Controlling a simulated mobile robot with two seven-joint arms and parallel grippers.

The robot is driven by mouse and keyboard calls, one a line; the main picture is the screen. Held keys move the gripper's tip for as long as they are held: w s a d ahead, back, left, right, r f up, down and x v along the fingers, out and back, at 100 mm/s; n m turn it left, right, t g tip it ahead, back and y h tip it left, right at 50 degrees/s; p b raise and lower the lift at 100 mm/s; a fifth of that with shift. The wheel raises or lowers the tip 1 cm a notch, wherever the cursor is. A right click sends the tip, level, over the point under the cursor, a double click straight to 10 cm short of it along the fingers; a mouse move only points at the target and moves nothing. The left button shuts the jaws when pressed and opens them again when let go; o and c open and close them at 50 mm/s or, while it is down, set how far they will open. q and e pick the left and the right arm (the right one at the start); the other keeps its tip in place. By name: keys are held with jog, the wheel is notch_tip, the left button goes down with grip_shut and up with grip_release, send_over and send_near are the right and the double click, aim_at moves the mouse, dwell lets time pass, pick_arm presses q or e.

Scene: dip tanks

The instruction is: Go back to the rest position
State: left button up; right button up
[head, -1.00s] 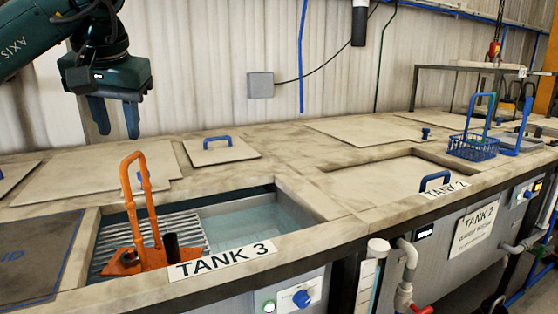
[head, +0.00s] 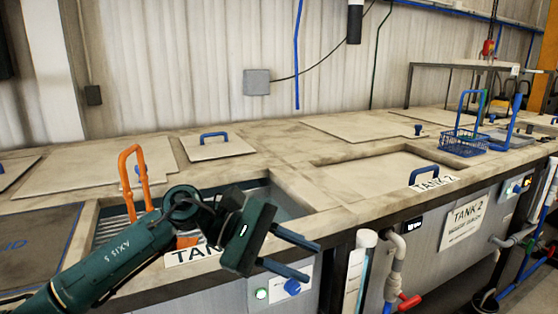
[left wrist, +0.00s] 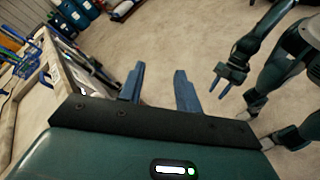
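My left gripper (head: 313,262) is in front of the tank bench, beside the Tank 3 front. Its two fingers are apart with nothing between them. They also show apart and empty in the left wrist view (left wrist: 160,88). My right gripper (left wrist: 220,87) shows in the left wrist view over the floor, fingers apart and empty; it is out of the head view. An orange basket handle (head: 130,175) stands upright in open Tank 3 (head: 290,207). My left arm hides most of the basket and part of the label.
Tank 2's lid (head: 375,172) has a blue handle. A blue wire basket (head: 462,143) stands at the right of the bench. Pipes with a red valve (head: 408,302) stick out at the front. The floor in the left wrist view is largely clear.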

pick_arm(q)
jog(key=a+f+m+t, duration=0.2)
jog(key=f+m+t, duration=0.4)
jog(key=m, duration=0.4)
jog(key=w+a+f+m+t+y, duration=0.1)
jog(key=a+f+m+t, duration=0.25)
jog(key=m+t, duration=0.5)
jog(key=a+f+m+t, duration=0.2)
jog(key=f+m+t, duration=0.35)
jog(key=m, duration=0.65)
jog(key=s+a+f+n+g+y, duration=0.3)
jog(key=s+a+f+n+y, duration=0.2)
jog(key=s+f+n, duration=0.3)
jog(key=s+a+f+n+g+y, duration=0.4)
jog(key=s+f+n, duration=0.5)
jog(key=f, duration=0.6)
jog(key=shift+s+a+f+n+y, duration=0.2)
jog(key=shift+a+n+y, duration=0.2)
jog(key=shift+a+n, duration=0.65)
jog(key=shift+d, duration=0.2)
